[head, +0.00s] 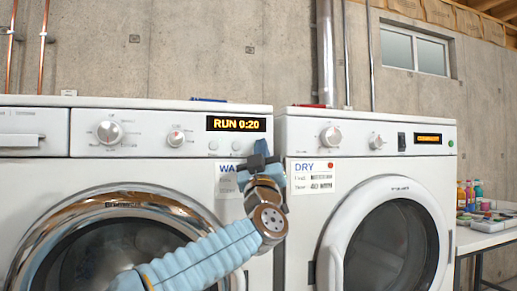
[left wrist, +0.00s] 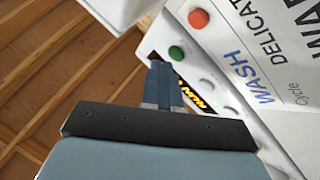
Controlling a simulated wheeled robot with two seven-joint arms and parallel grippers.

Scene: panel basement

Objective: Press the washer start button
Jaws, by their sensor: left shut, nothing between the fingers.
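The washer (head: 180,170) stands at left in the head view, its display (head: 236,124) lit with "RUN 0:20". The green round button (left wrist: 176,53) on the washer's panel shows in the left wrist view, just beyond the fingertips. In the head view my gripper covers that spot. My left gripper (head: 261,148) is shut and empty, at the right end of the washer's panel below the display. Its closed fingers (left wrist: 158,68) point at the panel near the green button. Whether they touch it I cannot tell. My right gripper is in neither view.
The dryer (head: 290,220) stands close at right with a DRY card (head: 312,176). A red round spot (left wrist: 198,18) is on the WASH card (left wrist: 250,45). Two small pale buttons (head: 213,145) sit left of my gripper. A table (head: 485,240) with bottles is at far right.

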